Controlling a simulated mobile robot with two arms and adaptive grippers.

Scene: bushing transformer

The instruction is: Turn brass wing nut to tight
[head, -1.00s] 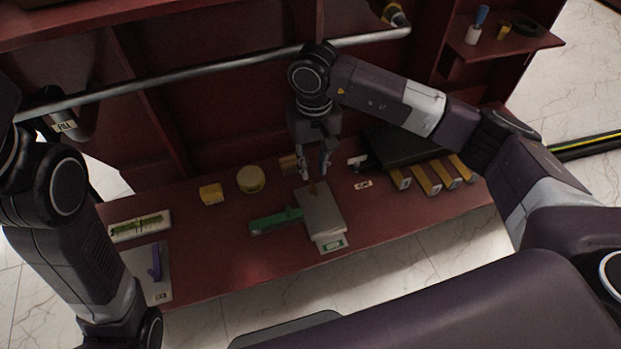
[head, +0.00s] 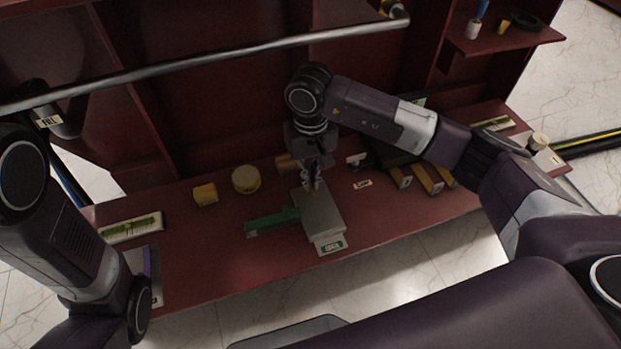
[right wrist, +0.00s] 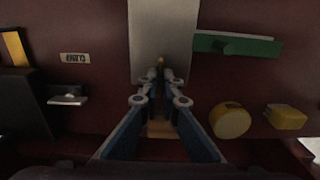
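The small brass wing nut (right wrist: 160,62) shows between my right fingertips in the right wrist view, on a grey plate (head: 322,212). In the head view the gripper mostly hides it. My right gripper (head: 313,183) points down at the plate's far left part. Its fingers are close together, and in the right wrist view the fingertips (right wrist: 160,74) appear closed around the nut; exact contact is too small to see.
A green bar (head: 270,221) lies left of the plate. A yellow block (head: 205,194) and a round yellow tin (head: 246,180) stand farther left. Yellow bars (head: 427,180) and a dark box are at the right. A grey rail (head: 230,67) crosses behind. The red bench front is clear.

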